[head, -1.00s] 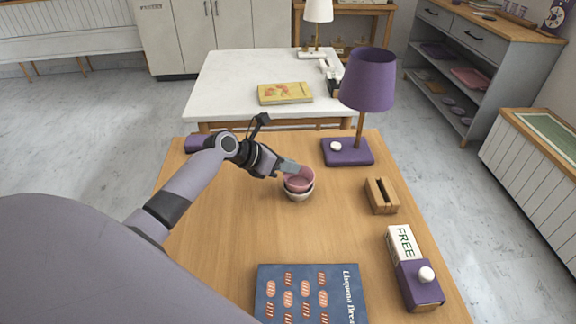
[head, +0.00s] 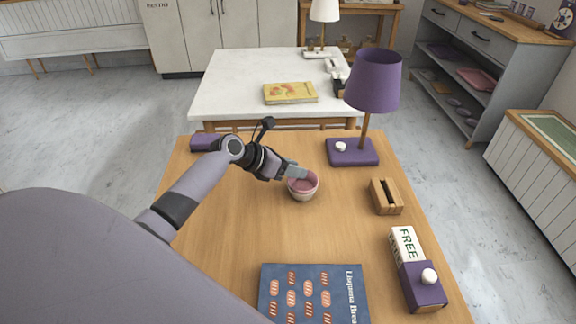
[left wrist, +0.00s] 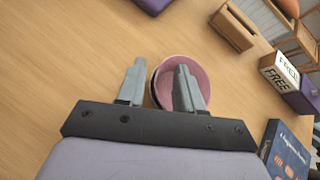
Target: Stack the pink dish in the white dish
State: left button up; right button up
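The pink dish (head: 306,186) sits down inside the white dish (head: 301,197) on the wooden table, with its inside and upper rim showing. In the left wrist view the pink dish (left wrist: 172,88) fills most of the round opening, and a pale rim shows around it. My left gripper (head: 301,173) is at the far left side of the dishes. In the left wrist view its fingers (left wrist: 160,66) are apart, one outside the rim and one over the pink inside, with a gap to the wall. My right gripper is not in view.
A purple lamp (head: 372,80) stands behind the dishes to the right. A wooden holder (head: 386,197), a purple box (head: 420,287) and a dark blue book (head: 313,295) lie right and in front.

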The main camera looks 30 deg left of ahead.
pick_arm(q)
jog(key=shift+r+b, duration=0.3)
jog(key=shift+r, duration=0.25)
jog(key=p+v, duration=0.2)
jog(key=v, duration=1)
jog(key=shift+w+r, duration=0.1)
